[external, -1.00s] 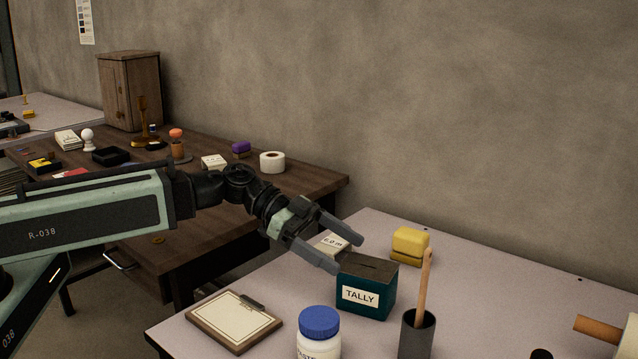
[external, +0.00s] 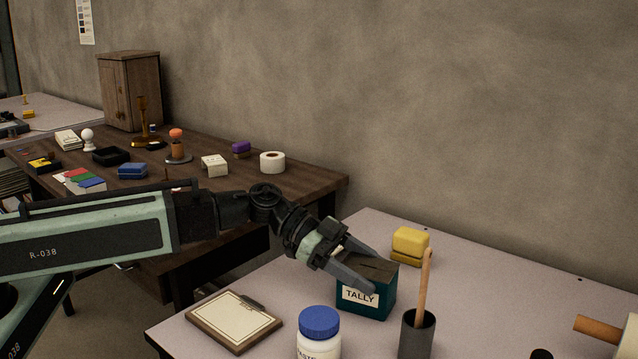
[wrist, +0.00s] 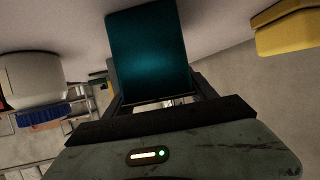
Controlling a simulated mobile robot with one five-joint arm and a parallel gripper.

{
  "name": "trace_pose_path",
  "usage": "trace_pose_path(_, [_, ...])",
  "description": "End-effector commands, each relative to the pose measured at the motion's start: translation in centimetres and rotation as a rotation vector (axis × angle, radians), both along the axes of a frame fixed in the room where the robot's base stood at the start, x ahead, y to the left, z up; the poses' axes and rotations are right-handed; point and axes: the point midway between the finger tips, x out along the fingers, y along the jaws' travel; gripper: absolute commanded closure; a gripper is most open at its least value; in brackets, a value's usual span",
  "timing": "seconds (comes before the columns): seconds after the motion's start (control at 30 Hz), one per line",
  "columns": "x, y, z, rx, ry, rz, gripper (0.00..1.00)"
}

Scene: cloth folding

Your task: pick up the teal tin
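The teal tin (external: 368,309) is a box with a dark top and a white TALLY label on its front. It stands upright on the pale table. My gripper (external: 370,271) is open at the tin's upper left part, with the near finger across the front and label's top edge and the far finger toward the back. In the wrist view the tin's teal side (wrist: 148,50) fills the space ahead of the fingers. I cannot tell whether either finger touches it.
A yellow block (external: 410,243) is behind the tin. A dark cup with a wooden stick (external: 417,335) stands at its front right. A white jar with a blue lid (external: 319,326) is in front, and a clipboard (external: 234,320) lies left.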

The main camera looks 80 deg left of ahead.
Motion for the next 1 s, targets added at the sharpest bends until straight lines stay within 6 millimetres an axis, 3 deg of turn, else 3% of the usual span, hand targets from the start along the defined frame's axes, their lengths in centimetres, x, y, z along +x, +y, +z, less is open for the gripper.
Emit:
trace_pose_path(0.03, [0.0,0.0,0.0,0.000,0.000,0.000,0.79])
trace_pose_path(0.1, [0.0,0.0,0.0,-0.001,-0.001,0.000,0.91])
trace_pose_path(0.43, [0.0,0.0,1.0,-0.001,-0.001,0.000,0.91])
trace_pose_path(0.83, [0.0,0.0,8.8,-0.001,-0.001,0.000,0.91])
trace_pose_path(1.0, [0.0,0.0,10.3,-0.001,-0.001,0.000,0.91])
